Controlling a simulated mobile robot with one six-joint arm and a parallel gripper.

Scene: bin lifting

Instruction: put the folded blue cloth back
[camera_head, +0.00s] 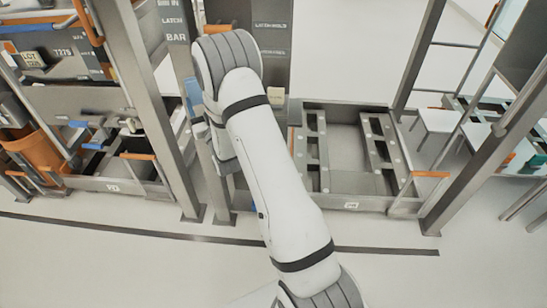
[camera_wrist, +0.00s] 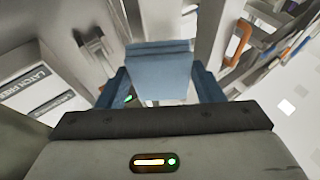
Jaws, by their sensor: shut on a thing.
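The folded blue cloth (camera_wrist: 160,72) is in the middle of the wrist view, a pale blue block with a flat top edge. My gripper (camera_wrist: 160,88) is shut on it, with a darker blue finger on each side. In the head view my white arm hides most of the gripper. A small blue patch (camera_head: 192,97) shows left of the arm beside a grey post; I cannot tell whether it is cloth or finger. The cloth's underside is hidden.
Grey metal posts (camera_head: 146,95) stand close to my arm. An open grey frame tray (camera_head: 350,203) lies to the right. An orange bin (camera_head: 33,150) and cluttered shelving are at the left. An orange handle (camera_wrist: 238,43) is right of the cloth. The front floor is clear.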

